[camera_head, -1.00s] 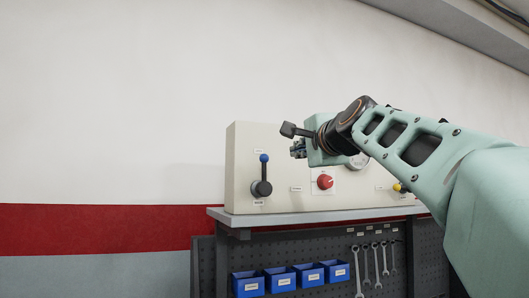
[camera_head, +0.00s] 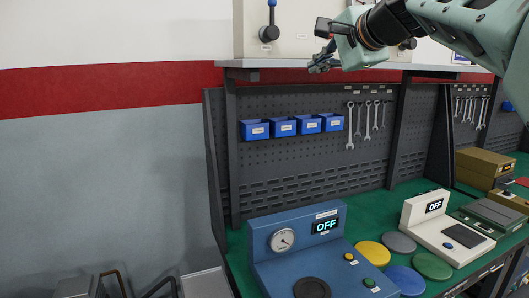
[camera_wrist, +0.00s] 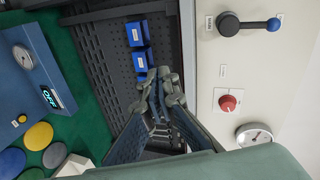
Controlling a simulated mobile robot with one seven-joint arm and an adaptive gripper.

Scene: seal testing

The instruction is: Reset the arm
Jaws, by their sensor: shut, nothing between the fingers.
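My gripper (camera_head: 320,64) is at the top of the head view, at the end of my pale green arm. It is shut and empty. It appears in front of the shelf edge, to the right of and slightly below the blue-tipped lever (camera_head: 270,22) on the beige panel (camera_head: 300,42). In the wrist view the closed fingers (camera_wrist: 160,76) point toward the pegboard, apart from the lever (camera_wrist: 250,25) and the red knob (camera_wrist: 228,103). In the head view the upper panel is cut off by the frame.
The grey shelf (camera_head: 290,64) runs under the panel. Blue bins (camera_head: 282,127) and wrenches (camera_head: 368,118) hang on the pegboard. Below, a blue gauge box (camera_head: 330,255) and a white OFF device (camera_head: 440,228) stand on the green bench. The space left of the bench's upper part is clear.

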